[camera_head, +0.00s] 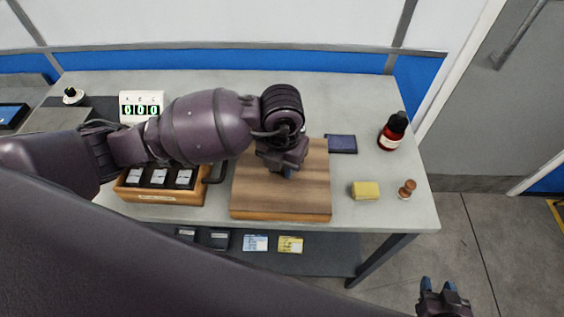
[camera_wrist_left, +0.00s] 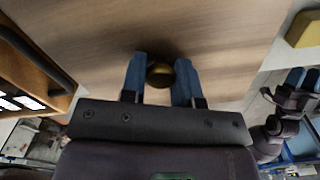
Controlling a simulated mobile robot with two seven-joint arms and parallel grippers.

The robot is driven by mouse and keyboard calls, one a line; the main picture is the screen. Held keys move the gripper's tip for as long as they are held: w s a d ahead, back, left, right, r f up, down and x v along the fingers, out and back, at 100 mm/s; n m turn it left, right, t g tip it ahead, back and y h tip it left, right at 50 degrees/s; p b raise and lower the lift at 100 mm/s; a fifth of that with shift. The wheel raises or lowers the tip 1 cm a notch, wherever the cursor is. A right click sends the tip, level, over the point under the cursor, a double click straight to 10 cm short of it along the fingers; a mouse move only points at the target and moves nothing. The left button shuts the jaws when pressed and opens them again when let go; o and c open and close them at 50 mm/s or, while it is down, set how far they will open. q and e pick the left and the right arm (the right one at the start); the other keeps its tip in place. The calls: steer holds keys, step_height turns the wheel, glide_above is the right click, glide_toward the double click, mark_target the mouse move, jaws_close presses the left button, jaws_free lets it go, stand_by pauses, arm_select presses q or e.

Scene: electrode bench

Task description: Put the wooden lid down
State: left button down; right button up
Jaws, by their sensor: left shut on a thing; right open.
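The wooden lid (camera_head: 285,200) is a flat, square brown board by the front edge of the bench, right of the wooden box. My left gripper (camera_head: 289,172) is above it. In the left wrist view its blue fingers (camera_wrist_left: 160,85) are shut on the lid's round brass knob (camera_wrist_left: 160,74), and the lid (camera_wrist_left: 165,30) fills the upper part. I cannot tell whether the lid's underside touches the bench. My right gripper (camera_head: 440,287) is open and empty, low at the front right, off the bench.
The open wooden box (camera_head: 160,197) with several dark cells and a dark handle stands close left of the lid. A yellow block (camera_head: 365,190), a brown spool-like piece (camera_head: 407,189), a dark blue pad (camera_head: 342,144) and a red-black bottle (camera_head: 393,131) are right. A digit display (camera_head: 141,106) stands behind.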

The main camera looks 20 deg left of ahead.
arm_select(q)
steer(key=shift+f, duration=0.45)
steer(key=c, duration=0.9)
jaws_free()
steer(key=shift+o, duration=0.2)
steer(key=shift+r, duration=0.25)
step_height(320, 180, up, 13)
steer(key=shift+f+p, duration=0.2)
steer(key=shift+p, duration=0.1)
